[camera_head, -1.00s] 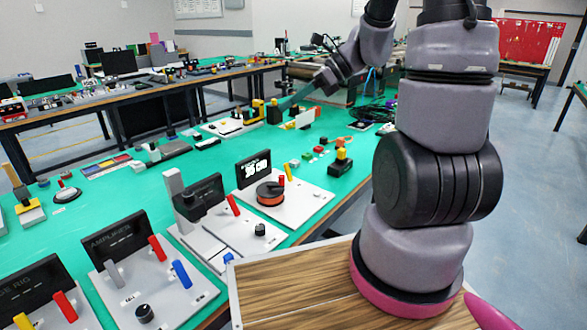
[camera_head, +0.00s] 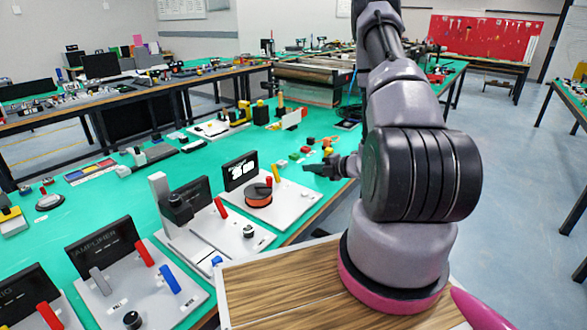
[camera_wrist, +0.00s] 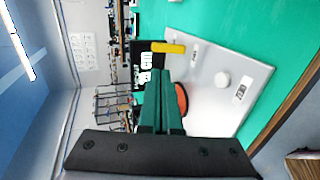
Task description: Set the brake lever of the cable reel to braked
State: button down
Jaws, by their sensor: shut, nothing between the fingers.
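The cable reel panel (camera_head: 292,204) is a white board on the green table, with an orange-rimmed drum (camera_head: 257,196) and a dark display (camera_head: 240,170). A yellow lever (camera_head: 276,172) stands beside the display; it also shows in the wrist view (camera_wrist: 168,47). A small red piece (camera_head: 269,182) shows at the drum. My gripper (camera_head: 308,168) is shut and empty, right of the yellow lever in the head view and apart from it. In the wrist view, my dark green fingers (camera_wrist: 158,78) partly cover the drum (camera_wrist: 181,98).
A neighbouring panel (camera_head: 205,238) with a red lever (camera_head: 220,207) and a dark knob stands left of the reel. The amplifier panel (camera_head: 170,300) is nearer the front. Small coloured blocks lie behind my gripper. The wooden top (camera_head: 280,285) is clear.

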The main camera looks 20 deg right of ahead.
aim_at(275, 169)
jog(key=x, duration=1.3)
jog(key=shift+a, duration=0.1)
jog(key=shift+w, duration=0.1)
jog(key=shift+w+a, duration=0.45)
jog(key=shift+w, duration=0.2)
jog(key=shift+w+a+r, duration=0.1)
jog(key=shift+w+a, duration=0.05)
jog(key=shift+s+d+f, duration=0.3)
jog(key=shift+s, duration=0.25)
